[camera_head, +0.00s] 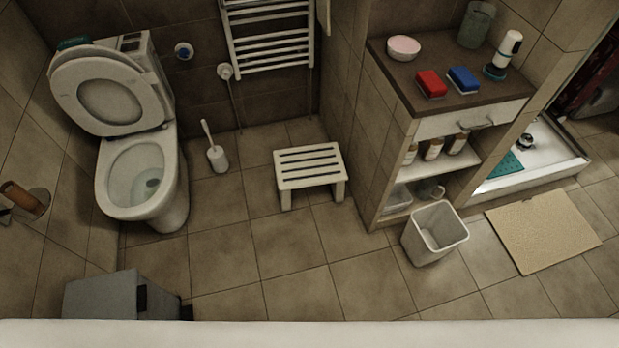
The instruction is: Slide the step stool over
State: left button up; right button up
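The step stool (309,165) is white with a slatted top and short legs. It stands upright on the tiled floor near the middle of the view, in front of the back wall and left of the shelf unit. Neither of my grippers shows in the head view, and nothing touches the stool.
A toilet (140,178) with raised lid and a toilet brush (216,156) stand left of the stool. The shelf unit (396,160) and a waste bin (434,234) stand right. A grey box (105,296) is at front left. Floor (300,262) before the stool is clear.

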aim_at(316, 164)
jog(key=i+j+z, duration=0.1)
jog(key=i+j, duration=0.35)
jog(key=i, duration=0.15)
jog(key=i+j, duration=0.5)
jog(key=i+z, duration=0.05)
jog(key=i, duration=0.05)
